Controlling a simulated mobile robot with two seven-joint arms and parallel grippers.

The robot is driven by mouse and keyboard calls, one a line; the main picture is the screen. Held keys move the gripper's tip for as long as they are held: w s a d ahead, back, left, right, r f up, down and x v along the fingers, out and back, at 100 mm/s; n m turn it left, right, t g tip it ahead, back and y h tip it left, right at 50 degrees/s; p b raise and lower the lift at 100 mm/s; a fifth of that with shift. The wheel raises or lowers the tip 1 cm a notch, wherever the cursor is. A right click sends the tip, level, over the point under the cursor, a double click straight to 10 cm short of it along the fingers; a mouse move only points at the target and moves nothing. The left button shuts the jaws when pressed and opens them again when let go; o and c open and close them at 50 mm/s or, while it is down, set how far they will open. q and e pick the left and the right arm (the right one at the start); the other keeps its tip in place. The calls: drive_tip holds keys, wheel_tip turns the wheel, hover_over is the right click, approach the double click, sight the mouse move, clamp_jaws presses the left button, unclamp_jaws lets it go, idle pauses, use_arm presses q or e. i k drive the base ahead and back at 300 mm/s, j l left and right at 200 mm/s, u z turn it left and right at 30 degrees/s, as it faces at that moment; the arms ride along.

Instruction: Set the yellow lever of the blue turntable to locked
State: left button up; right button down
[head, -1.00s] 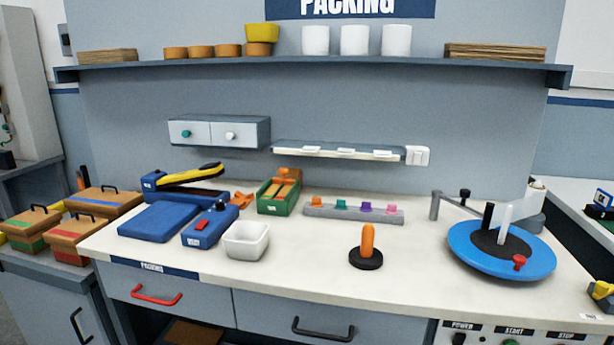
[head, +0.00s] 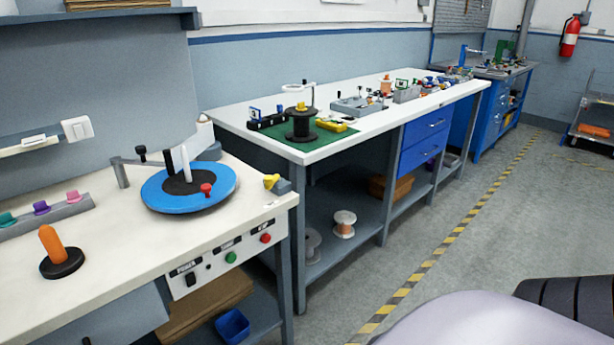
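The blue turntable (head: 222,187) lies on the white bench at the left, with a black centre (head: 184,184). A white post and a black post stand on it, and a red knob (head: 206,189) sits near its front rim. A small yellow lever (head: 271,181) on a grey block (head: 283,187) is just right of the turntable, at the bench's right end. The lever's exact setting is too small to tell. Neither of my grippers is in view.
An orange peg on a black base (head: 62,265) stands left of the turntable. A panel with power, start and stop buttons (head: 231,257) is on the bench front. A second bench (head: 340,142) holds a black spool on a green mat. Open floor lies at right.

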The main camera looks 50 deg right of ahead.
sight(270, 182)
drive_tip(key=z, duration=1.25)
